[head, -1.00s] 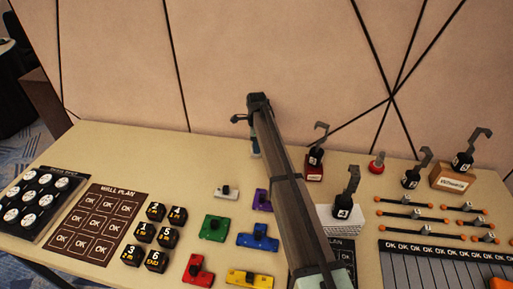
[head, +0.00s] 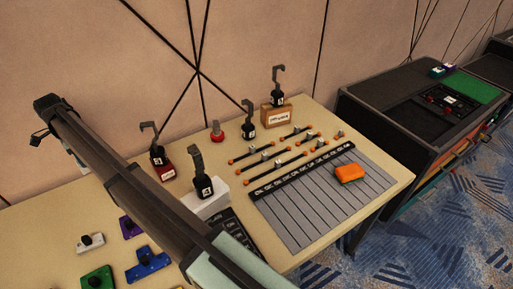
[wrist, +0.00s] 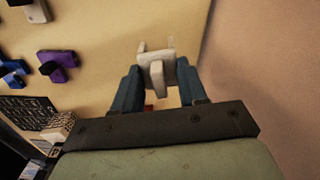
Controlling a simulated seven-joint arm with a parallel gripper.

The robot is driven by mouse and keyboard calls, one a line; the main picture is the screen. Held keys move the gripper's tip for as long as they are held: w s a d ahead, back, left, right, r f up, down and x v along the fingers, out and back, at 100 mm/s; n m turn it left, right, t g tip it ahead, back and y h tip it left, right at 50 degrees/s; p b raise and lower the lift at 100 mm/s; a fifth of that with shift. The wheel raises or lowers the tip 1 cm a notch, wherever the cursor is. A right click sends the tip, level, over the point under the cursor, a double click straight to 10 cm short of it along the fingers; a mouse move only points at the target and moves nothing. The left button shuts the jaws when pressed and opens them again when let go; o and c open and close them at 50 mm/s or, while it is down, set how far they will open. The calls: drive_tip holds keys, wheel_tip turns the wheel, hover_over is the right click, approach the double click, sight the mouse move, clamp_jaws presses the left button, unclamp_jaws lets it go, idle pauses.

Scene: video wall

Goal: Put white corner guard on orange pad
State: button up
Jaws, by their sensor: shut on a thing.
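The white corner guard (wrist: 155,57) is a small pale piece between my gripper's blue fingers in the wrist view. My gripper (wrist: 159,76) is shut on it, over the beige table near the wall. In the head view my gripper (head: 79,162) is at the far left end of my arm, and the guard cannot be made out. An orange block-like pad (head: 349,173) lies on the grey slatted panel (head: 300,220) at the table's right side, far from my gripper.
Orange-ended rods (head: 275,160) lie behind the panel. Colored pieces with black knobs, such as the blue one (head: 148,264), lie at front left. A dark cart (head: 400,120) stands right.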

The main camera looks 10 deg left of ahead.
wheel_tip(320, 180, up, 15)
drive_tip(key=w+d+m, duration=0.3)
drive_tip(key=w+d, duration=0.6)
drive_tip(key=d, duration=0.4)
drive_tip(key=w+d+r+m, duration=0.1)
drive_tip(key=w+d+m, duration=0.2)
drive_tip(key=w+d, duration=0.85)
drive_tip(key=w+d+m, duration=0.3)
drive_tip(key=w+d, duration=0.4)
drive_tip(key=d, duration=0.9)
drive_tip(key=m, duration=1.1)
hover_over(351, 170)
wheel_tip(351, 170, down, 10)
drive_tip(key=shift+f, duration=5.75)
drive_tip(key=shift+f, duration=0.1)
